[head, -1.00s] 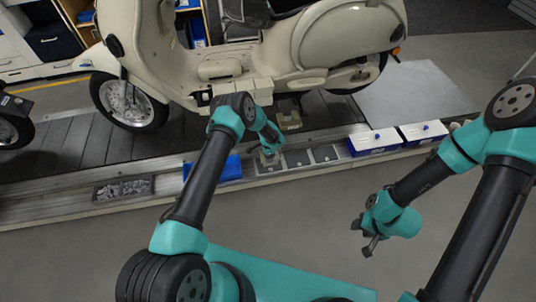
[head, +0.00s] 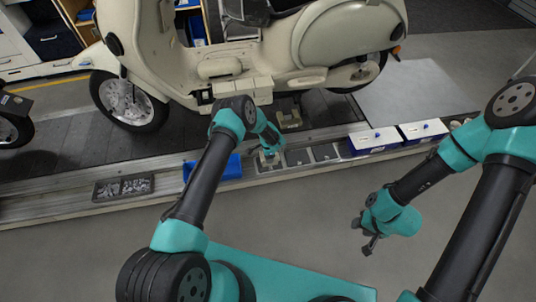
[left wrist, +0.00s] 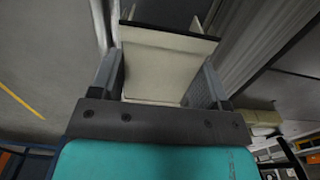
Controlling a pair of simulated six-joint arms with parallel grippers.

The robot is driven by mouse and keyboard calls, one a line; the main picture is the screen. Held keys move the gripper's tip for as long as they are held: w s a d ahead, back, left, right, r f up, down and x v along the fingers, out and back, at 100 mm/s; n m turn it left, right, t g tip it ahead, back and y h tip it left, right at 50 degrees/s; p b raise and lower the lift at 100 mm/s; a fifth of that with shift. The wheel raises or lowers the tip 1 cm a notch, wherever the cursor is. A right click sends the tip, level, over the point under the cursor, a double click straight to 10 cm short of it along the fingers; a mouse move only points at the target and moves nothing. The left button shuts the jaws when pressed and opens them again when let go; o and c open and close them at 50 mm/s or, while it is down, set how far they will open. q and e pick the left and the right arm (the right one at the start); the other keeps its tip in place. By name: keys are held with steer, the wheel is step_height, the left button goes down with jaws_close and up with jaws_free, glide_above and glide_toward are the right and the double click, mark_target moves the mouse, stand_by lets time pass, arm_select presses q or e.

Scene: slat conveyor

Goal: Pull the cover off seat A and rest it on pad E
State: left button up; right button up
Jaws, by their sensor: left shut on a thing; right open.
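My left gripper (head: 268,153) is low over the fixture strip at the conveyor's near edge. In the left wrist view its two grey fingers (left wrist: 158,78) are shut on a cream cover (left wrist: 160,65). In the head view a small pale part of the cover (head: 269,160) shows under the gripper, at the leftmost pad; I cannot tell whether it touches. Two dark square pads (head: 297,158) (head: 325,152) lie bare to its right. No seat or pad letters are legible. My right gripper (head: 369,233) is open and empty over the grey floor.
A blue bin (head: 222,170) stands left of the left gripper, and a tray of small parts (head: 124,187) is farther left.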

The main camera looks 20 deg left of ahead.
arm_select(q)
steer(key=shift+f, duration=0.55)
stand_by(1.7)
steer(key=o, duration=1.1)
step_height(320, 180, up, 17)
steer(key=shift+r, duration=0.2)
stand_by(0.3)
stand_by(0.3)
